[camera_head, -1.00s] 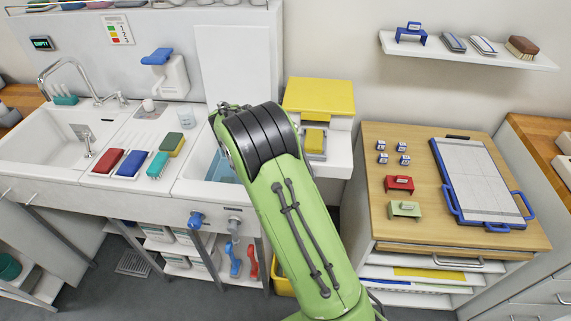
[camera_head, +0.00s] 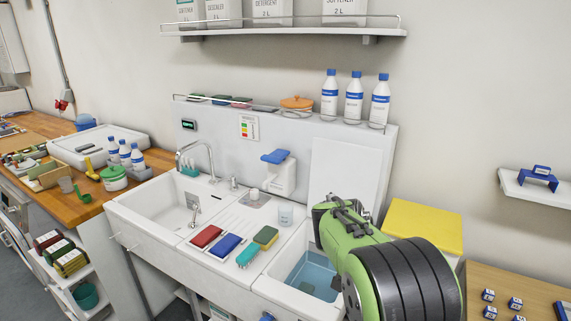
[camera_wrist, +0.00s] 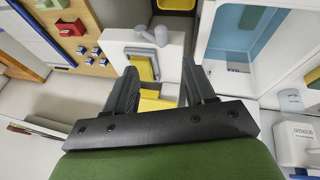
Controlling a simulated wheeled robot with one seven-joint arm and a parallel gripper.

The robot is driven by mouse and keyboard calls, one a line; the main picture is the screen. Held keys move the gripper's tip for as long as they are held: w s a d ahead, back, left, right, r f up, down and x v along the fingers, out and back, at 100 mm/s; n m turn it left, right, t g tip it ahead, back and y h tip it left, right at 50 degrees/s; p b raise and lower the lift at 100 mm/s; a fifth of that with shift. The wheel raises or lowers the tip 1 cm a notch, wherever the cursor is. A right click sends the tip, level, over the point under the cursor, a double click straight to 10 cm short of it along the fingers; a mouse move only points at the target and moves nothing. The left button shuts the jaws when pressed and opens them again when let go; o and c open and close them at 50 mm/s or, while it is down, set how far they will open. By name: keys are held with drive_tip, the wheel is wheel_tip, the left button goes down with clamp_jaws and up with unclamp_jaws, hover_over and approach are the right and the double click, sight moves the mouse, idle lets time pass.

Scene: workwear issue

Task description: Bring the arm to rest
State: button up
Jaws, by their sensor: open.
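My arm (camera_head: 365,250), green with black ribbed joints, is raised at the lower right of the head view, in front of the right basin. My gripper (camera_wrist: 160,68) shows in the wrist view with its two dark fingers spread apart and nothing held between them. Beyond the fingers is a white unit (camera_wrist: 172,63) with a yellow block (camera_wrist: 140,66) in it. I cannot tell how far the fingertips are from it. The gripper itself is not visible in the head view.
The right basin (camera_head: 309,273) holds blue water. A yellow-topped box (camera_head: 424,226) stands behind my arm. White bottles (camera_head: 353,97) stand on the ledge above.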

drive_tip(key=s+a+r+n+t+y, duration=0.25)
drive_tip(key=s+r, duration=0.55)
drive_tip(key=s, duration=0.6)
drive_tip(key=s+a+f+n+y, duration=0.1)
drive_tip(key=s+a, duration=0.4)
drive_tip(key=s, duration=0.9)
drive_tip(key=shift+n+t+y, duration=0.45)
drive_tip(key=shift+n+y, duration=0.1)
drive_tip(key=shift+n, duration=0.4)
